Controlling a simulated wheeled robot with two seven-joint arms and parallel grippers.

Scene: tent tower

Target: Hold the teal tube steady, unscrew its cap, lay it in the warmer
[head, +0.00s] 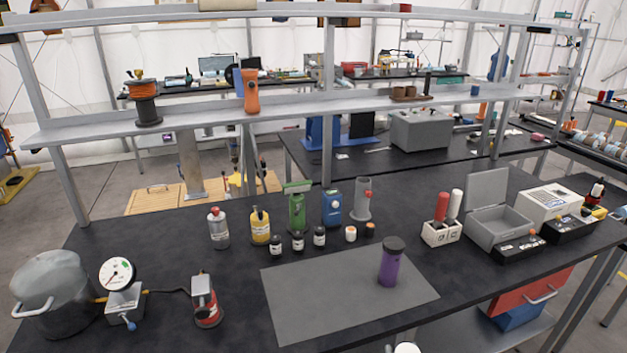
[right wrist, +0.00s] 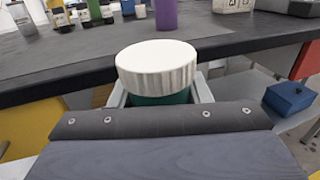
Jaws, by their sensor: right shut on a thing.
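The teal tube (right wrist: 160,98) is in the right wrist view, with a ribbed white cap (right wrist: 157,66) on its top. My right gripper (right wrist: 158,101) is shut on the tube just below the cap, with a finger on each side. The tube's lower part is hidden by the gripper. In the head view only the white cap (head: 406,348) shows at the bottom edge, in front of the bench. An open grey box with a raised lid (head: 488,192), possibly the warmer, stands at the bench's right. My left gripper is not in view.
A purple container with a dark lid (head: 390,264) stands on the grey mat (head: 320,310), otherwise bare. Several bottles line the mat's back. A pot (head: 50,285) and a gauge (head: 117,275) stand at left. A white holder (head: 441,233) stands left of the grey box.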

